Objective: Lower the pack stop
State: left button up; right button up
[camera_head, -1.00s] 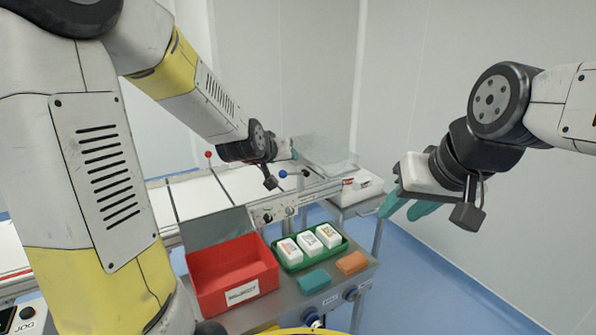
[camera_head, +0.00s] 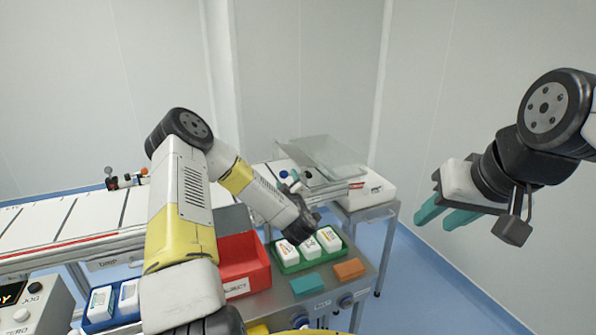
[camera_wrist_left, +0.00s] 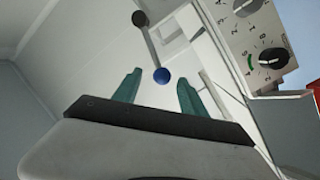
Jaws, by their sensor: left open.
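The pack stop seems to be a lever with a blue ball knob (camera_head: 284,174) at the right end of the conveyor. In the head view my forearm and wrist hide most of this gripper. My right gripper (camera_head: 441,216) is open and empty in the air at the right.
A clear cover (camera_head: 325,158) stands above the conveyor end. A control panel with black dials (camera_wrist_left: 262,55) lies beside the lever. Below are a red reject bin (camera_head: 244,257), a green tray (camera_head: 288,268) of white packs, and teal and orange blocks. A blue tray (camera_head: 108,324) is at the lower left.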

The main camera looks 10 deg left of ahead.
aim_at(283, 172)
pick_arm(q)
jog(key=shift+w+a+f, duration=0.15)
jog(key=shift+w+a, duration=0.1)
jog(key=x, duration=0.7)
jog(key=shift+w+a, duration=0.1)
jog(key=c, duration=1.1)
jog(key=shift+f, duration=0.15)
dwell(0.4)
